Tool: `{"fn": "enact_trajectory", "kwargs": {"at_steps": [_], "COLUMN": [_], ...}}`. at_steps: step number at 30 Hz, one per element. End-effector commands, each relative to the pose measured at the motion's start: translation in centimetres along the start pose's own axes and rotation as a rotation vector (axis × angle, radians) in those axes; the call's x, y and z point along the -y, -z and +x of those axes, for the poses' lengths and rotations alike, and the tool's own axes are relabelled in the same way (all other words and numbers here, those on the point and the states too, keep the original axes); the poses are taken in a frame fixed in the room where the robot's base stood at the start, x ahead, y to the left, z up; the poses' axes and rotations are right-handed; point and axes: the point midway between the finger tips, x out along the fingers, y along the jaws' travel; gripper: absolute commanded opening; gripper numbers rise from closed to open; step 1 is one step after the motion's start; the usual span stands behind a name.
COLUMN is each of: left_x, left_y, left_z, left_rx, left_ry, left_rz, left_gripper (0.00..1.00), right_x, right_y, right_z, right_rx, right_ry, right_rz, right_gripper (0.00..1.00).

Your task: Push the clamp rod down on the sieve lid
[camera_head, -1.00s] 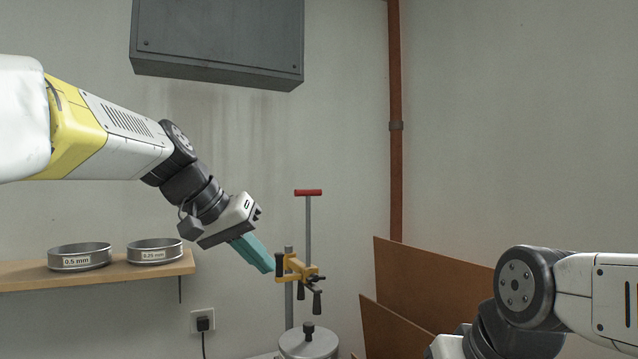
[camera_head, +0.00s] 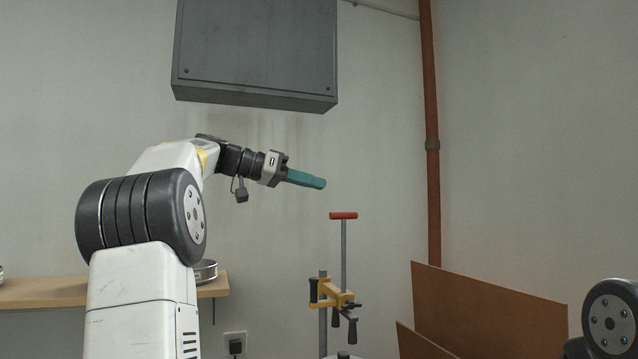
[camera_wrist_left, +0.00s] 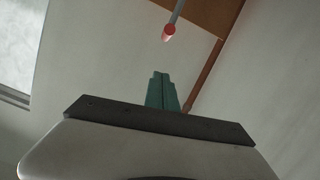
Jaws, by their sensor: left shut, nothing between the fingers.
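The clamp rod (camera_head: 343,255) is a grey upright rod with a red crossbar handle (camera_head: 343,215) on top. It passes through a yellow clamp bracket (camera_head: 335,295) on a grey post (camera_head: 323,328). Only the top of the sieve lid (camera_head: 343,356) shows at the bottom edge of the head view. My left gripper (camera_head: 322,184) has teal fingers, shut and empty, up and to the left of the red handle and apart from it. In the left wrist view, the teal fingers (camera_wrist_left: 163,92) are together, with the red handle (camera_wrist_left: 169,33) beyond them. My right gripper is out of view.
A grey wall cabinet (camera_head: 255,55) hangs above my left arm. A wooden shelf (camera_head: 45,292) with sieves (camera_head: 205,270) is at left, partly hidden by my arm. Brown boards (camera_head: 480,310) lean at right near a red-brown pipe (camera_head: 431,150).

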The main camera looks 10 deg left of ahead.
Motion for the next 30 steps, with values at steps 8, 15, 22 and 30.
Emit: {"fn": "enact_trajectory", "kwargs": {"at_steps": [8, 15, 22, 30], "left_x": [0.0, -0.1, 0.0, 0.0], "left_y": [-0.9, -3.3, -3.9, -4.1], "left_z": [5.0, 5.5, 5.7, 5.7], "left_rx": [0.002, 0.0, 0.0, 0.001], "left_ry": [0.002, 0.001, 0.001, 0.001], "left_rz": [-0.004, -0.002, 0.0, -0.002], "left_gripper": [0.0, 0.0, 0.0, 0.0], "right_x": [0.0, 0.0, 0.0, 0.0], "right_y": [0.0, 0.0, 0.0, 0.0], "right_z": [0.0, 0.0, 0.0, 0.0], "right_rx": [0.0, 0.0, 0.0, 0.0], "right_ry": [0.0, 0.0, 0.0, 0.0], "right_rz": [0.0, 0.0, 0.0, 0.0], "right_gripper": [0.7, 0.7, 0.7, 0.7]}}
